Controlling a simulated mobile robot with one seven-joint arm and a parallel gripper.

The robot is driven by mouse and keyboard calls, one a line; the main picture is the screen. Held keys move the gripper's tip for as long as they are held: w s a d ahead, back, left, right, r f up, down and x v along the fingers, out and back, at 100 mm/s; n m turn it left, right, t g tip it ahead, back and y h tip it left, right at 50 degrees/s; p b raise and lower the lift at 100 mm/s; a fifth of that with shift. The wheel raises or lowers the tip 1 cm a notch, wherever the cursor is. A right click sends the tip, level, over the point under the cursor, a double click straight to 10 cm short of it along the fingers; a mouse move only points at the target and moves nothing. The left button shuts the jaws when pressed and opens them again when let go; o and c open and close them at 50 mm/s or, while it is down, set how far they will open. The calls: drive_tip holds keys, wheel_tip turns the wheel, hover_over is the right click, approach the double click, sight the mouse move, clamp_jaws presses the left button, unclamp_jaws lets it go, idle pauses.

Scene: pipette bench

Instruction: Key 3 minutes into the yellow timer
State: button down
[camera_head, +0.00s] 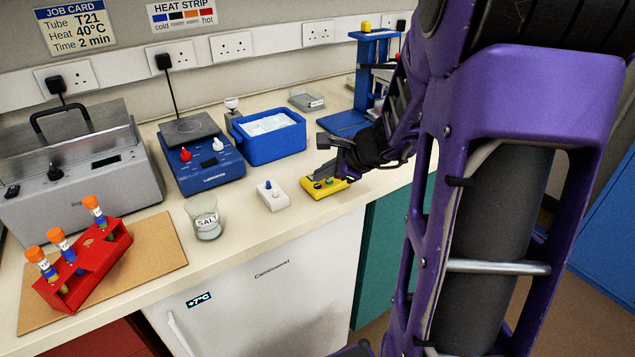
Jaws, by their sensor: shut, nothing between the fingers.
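The yellow timer (331,189) lies on the bench near its front edge, right of the small white box with a blue knob. It has a green button and a red button on its top, and part of its top is hidden by my gripper. My gripper (316,178) is shut and empty, with its fingertips right over the timer's top. I cannot tell whether the fingertips touch a button. The timer's display is not readable from here.
Near the timer stand a small white box (272,196), a blue ice tub (268,138), a salt beaker (205,218) and a blue stand (362,80). A blue hotplate stirrer (205,165), a grey water bath (75,175) and a red tube rack (88,265) stand farther left.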

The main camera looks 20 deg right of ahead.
sight(323, 189)
drive_tip(key=shift+r, duration=0.15)
wheel_tip(323, 189, up, 6)
drive_tip(key=p, duration=0.4)
drive_tip(key=shift+p, duration=0.35)
idle(0.6)
